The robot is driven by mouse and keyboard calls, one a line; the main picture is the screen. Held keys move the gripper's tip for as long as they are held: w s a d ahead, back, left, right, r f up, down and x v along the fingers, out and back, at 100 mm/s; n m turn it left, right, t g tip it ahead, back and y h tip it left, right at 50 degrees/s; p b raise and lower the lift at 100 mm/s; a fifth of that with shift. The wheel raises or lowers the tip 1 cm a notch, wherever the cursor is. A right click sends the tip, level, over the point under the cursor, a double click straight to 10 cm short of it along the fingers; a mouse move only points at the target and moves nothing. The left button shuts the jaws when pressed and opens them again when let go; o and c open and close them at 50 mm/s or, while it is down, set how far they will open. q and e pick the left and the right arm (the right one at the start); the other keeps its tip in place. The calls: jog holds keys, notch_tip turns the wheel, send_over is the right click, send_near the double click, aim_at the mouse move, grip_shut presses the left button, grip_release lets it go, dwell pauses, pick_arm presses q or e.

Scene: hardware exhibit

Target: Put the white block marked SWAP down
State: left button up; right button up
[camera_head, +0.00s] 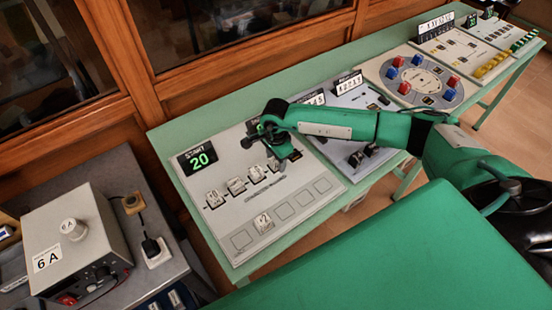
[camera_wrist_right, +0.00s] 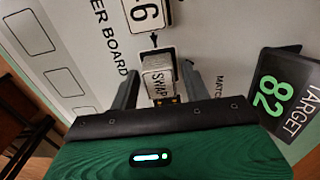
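The white block marked SWAP (camera_wrist_right: 157,82) is between the two fingers of my right gripper (camera_wrist_right: 161,80) in the right wrist view. Thin gaps show between the block and the fingers, so the gripper looks open around it. In the head view my right gripper (camera_head: 276,146) is low over the far right part of the pale number board (camera_head: 240,212), and I cannot pick out the SWAP block there. Whether the block touches the board is hard to tell. My left gripper is not in view.
Several white tiles, one of them here (camera_head: 214,198), stand in a row on the board. Another tile (camera_head: 263,222) lies among outlined empty squares (camera_head: 284,211) in front. A START 20 display (camera_head: 197,158) is at the left; a TARGET 82 display (camera_wrist_right: 280,100) is beside my gripper.

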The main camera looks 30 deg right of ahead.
jog(key=shift+r, duration=0.15)
jog(key=shift+r, duration=0.2)
notch_tip(320, 180, up, 12)
jog(key=b, duration=0.3)
jog(key=shift+f, duration=0.2)
dwell(0.4)
